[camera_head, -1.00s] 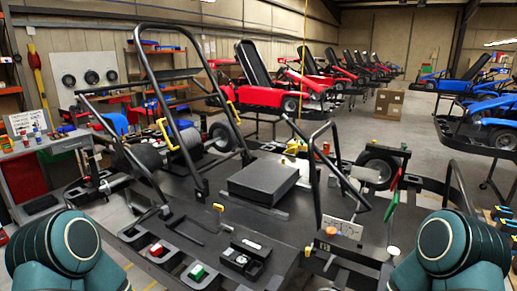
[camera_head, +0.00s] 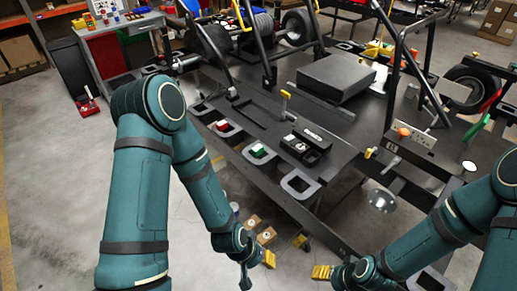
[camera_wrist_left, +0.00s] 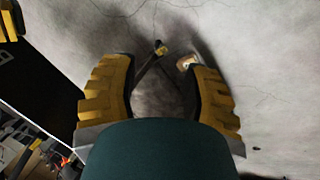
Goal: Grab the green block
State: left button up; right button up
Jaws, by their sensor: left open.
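The green block (camera_head: 258,150) sits in a square black holder on the near edge of the dark kart platform (camera_head: 262,112) in the head view. My left gripper (camera_head: 257,268) hangs below and in front of that edge, well apart from the block. The green block cannot be made out in that view. My right gripper (camera_head: 326,273) shows a yellow fingertip at the lower middle of the head view; its opening is unclear.
A red block (camera_head: 222,125) sits in a holder left of the green one. An open black case (camera_head: 306,145) stands to its right, with an empty square holder (camera_head: 300,184) nearer. A large black box (camera_head: 335,77) lies farther back. Small cartons (camera_head: 266,235) lie on the floor.

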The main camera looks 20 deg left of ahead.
aim_at(257, 150)
jog(key=i+j+z, duration=0.15)
jog(key=j+z, duration=0.25)
jog(key=j, duration=0.15)
jog(key=j+z, duration=0.4)
jog(key=j, duration=0.2)
jog(key=i, duration=0.05)
